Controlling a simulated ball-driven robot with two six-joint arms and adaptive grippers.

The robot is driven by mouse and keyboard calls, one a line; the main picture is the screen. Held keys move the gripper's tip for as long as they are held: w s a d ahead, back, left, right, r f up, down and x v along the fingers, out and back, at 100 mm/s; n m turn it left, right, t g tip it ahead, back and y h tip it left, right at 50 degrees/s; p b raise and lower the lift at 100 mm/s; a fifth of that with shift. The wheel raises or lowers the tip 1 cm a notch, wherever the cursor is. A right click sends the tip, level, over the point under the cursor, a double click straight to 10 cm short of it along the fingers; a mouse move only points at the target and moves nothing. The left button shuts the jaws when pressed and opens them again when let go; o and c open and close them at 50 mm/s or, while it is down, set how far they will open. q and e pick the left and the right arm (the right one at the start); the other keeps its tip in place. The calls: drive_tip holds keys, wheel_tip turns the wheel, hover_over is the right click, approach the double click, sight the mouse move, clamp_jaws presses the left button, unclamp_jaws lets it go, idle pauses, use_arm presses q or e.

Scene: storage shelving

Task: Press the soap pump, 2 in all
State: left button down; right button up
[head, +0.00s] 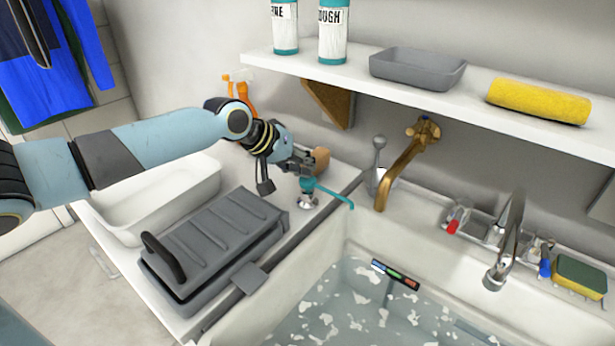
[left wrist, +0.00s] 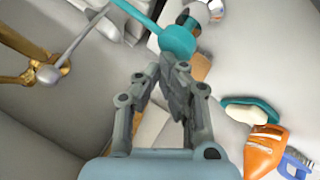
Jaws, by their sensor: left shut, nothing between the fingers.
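The soap pump (head: 308,199) stands on the counter left of the sink, with a teal head and spout over a chrome base. The spout points right, toward the sink. My left gripper (head: 304,168) is shut and empty, right above or at the pump head; I cannot tell whether it touches. In the left wrist view the shut fingertips (left wrist: 172,62) sit close by the teal pump head (left wrist: 177,41), and the chrome base (left wrist: 207,12) shows beyond it. My right gripper is in neither view.
A grey lidded box (head: 215,240) and a white tub (head: 150,195) stand left of the pump. A brass faucet (head: 405,165) rises to its right, by the water-filled sink (head: 340,300). A shelf (head: 420,95) runs above. An orange bottle (left wrist: 265,150) shows in the left wrist view.

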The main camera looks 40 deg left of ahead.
use_arm(q)
drive_tip(key=shift+f+b, duration=0.3)
drive_tip(key=shift+f, duration=0.35)
drive_tip(key=shift+s, duration=0.1)
idle(0.4)
drive_tip(key=shift+r+p, duration=1.4)
drive_tip(key=shift+p, duration=0.05)
drive_tip(key=shift+r, duration=0.1)
wheel_tip(320, 180, up, 5)
drive_tip(key=p, duration=0.5)
